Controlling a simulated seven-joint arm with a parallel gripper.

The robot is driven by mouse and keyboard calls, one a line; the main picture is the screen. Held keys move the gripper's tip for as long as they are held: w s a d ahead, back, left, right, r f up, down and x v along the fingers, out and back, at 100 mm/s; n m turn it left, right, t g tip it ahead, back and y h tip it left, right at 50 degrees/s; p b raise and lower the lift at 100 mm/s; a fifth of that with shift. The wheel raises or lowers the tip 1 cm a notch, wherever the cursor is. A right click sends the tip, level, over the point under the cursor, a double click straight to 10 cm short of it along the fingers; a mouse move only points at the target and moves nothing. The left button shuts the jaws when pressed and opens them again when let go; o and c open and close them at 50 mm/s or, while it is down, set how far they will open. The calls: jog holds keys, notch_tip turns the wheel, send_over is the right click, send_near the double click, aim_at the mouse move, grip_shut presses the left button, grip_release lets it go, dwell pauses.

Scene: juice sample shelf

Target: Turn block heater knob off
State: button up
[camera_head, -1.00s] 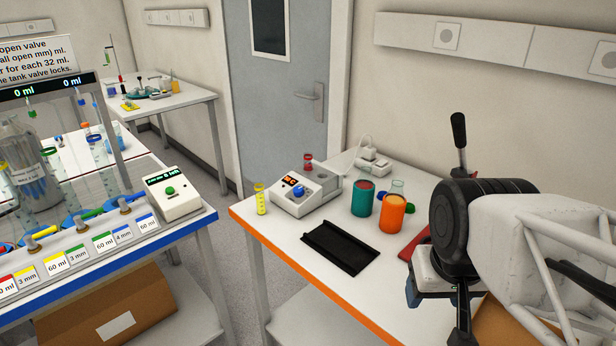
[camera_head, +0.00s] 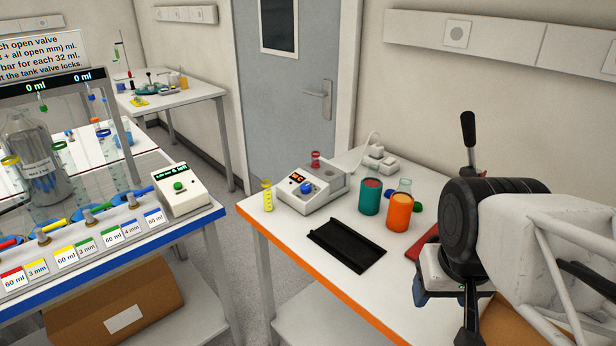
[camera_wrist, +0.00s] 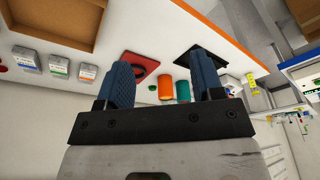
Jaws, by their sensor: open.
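The block heater (camera_head: 324,198) is a white box on the orange-edged table. It has a lit orange display (camera_head: 297,177), too small to read surely, and a blue knob (camera_head: 306,188) on its front. I cannot tell the knob's setting. My gripper (camera_head: 418,288) is at the right, near the table's front part, well apart from the heater. In the wrist view my gripper (camera_wrist: 163,70) shows two blue fingers spread apart with nothing between them. The heater is a small, pale shape there (camera_wrist: 231,84), partly hidden behind a finger.
A black tray (camera_head: 346,245) lies in front of the heater. A teal cup (camera_head: 370,198) and an orange cup (camera_head: 399,214) stand to its right. A yellow tube (camera_head: 267,196) stands to its left. A power strip (camera_head: 380,160) is behind. A blue-edged table (camera_head: 120,252) stands at left.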

jog(key=w+a+r+n, duration=0.1)
jog(key=w+a+r, duration=0.1)
jog(key=w, duration=0.5)
jog(key=w+a+r+n, duration=0.1)
jog(key=w+r, duration=0.1)
jog(key=w, duration=0.5)
jog(key=n+g+h, duration=0.1)
jog(key=n+h, duration=0.1)
jog(key=n, duration=0.3)
send_near(305, 186)
jog(key=f, duration=0.1)
jog(key=shift+f, duration=0.25)
jog(key=shift+d+f, duration=0.1)
jog(key=shift+x, duration=3.85)
